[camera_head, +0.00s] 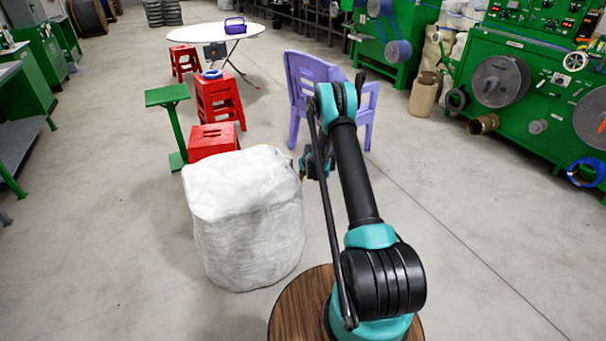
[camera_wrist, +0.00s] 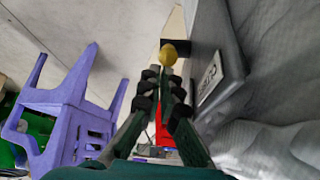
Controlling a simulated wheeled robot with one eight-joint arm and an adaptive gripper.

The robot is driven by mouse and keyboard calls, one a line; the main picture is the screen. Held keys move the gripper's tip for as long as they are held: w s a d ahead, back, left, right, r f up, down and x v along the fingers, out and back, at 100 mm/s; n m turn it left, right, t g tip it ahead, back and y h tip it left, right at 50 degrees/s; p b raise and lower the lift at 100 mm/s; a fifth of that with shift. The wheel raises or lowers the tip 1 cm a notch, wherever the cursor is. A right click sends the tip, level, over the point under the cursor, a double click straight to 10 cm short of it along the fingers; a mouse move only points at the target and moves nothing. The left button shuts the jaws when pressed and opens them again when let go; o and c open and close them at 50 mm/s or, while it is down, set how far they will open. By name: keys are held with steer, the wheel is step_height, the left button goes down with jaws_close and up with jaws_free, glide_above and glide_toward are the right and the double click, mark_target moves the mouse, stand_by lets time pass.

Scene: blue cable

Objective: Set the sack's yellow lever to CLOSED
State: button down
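The white sack (camera_head: 243,215) stands on the floor left of my arm in the head view. Its wrinkled side fills the right of the wrist view (camera_wrist: 275,145). A dark grey box (camera_wrist: 215,40) sits against the sack, with a small lettered label (camera_wrist: 209,79) that I cannot read surely. The yellow knob of the lever (camera_wrist: 168,55) is on a dark arm that sticks out from the box. My gripper (camera_wrist: 162,76) has its fingertips close together, just short of the knob in the picture; contact cannot be told.
A purple chair (camera_head: 302,85) stands beyond my arm and shows at left in the wrist view (camera_wrist: 65,110). Red stools (camera_head: 218,100), a red box (camera_head: 213,141) and a green stand (camera_head: 170,115) are behind the sack. Open floor lies right of my arm.

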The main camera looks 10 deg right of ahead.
steer(key=shift+s+d+f, duration=0.15)
steer(key=shift+s+f, duration=0.15)
steer(key=shift+s, duration=0.2)
steer(key=w+r, duration=0.3)
steer(key=r, duration=0.1)
steer(key=s+d+r, duration=0.2)
steer(key=s+r, duration=0.1)
steer(key=s, duration=0.5)
steer(key=shift+s, duration=0.3)
